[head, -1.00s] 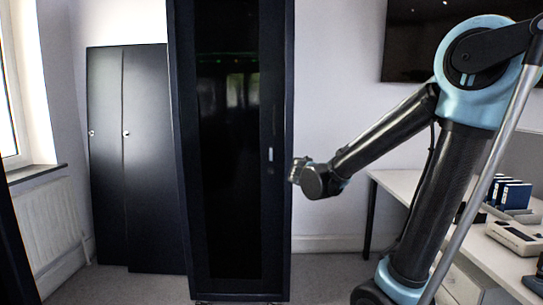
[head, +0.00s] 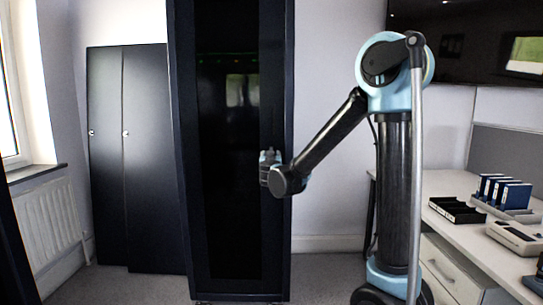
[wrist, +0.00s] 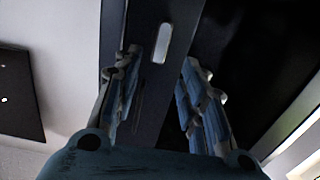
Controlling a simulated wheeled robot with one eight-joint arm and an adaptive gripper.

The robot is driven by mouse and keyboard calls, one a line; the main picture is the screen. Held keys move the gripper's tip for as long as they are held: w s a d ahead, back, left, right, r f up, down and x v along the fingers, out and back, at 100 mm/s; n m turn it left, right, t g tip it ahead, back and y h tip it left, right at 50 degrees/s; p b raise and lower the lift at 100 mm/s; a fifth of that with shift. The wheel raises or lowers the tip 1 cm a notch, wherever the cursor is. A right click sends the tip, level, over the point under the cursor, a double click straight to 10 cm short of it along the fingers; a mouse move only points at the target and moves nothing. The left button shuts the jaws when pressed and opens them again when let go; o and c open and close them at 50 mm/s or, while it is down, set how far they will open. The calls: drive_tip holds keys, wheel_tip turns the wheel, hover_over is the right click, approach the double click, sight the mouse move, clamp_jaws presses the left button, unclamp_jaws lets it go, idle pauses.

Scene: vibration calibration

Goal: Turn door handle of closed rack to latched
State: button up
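The tall black rack (head: 230,262) stands in the middle of the head view with its dark glass door (head: 225,150) shut. My gripper (head: 267,158) is in front of the door's right edge and covers the handle there. In the wrist view the handle (wrist: 162,43) is a small pale upright bar on the dark door frame. My gripper (wrist: 160,62) is open in that view, one finger on each side of the handle's line. The handle shows between and slightly past the fingertips, and I cannot tell whether they touch it. Whether it is latched cannot be told.
A white desk (head: 475,240) with a black tray (head: 457,210), blue binders (head: 507,192) and a beige device (head: 518,236) is at the right.

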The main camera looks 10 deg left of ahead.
drive_tip(key=w, duration=0.3)
drive_tip(key=w+a, duration=0.1)
drive_tip(key=w, duration=0.7)
drive_tip(key=shift+a, duration=0.2)
clamp_jaws()
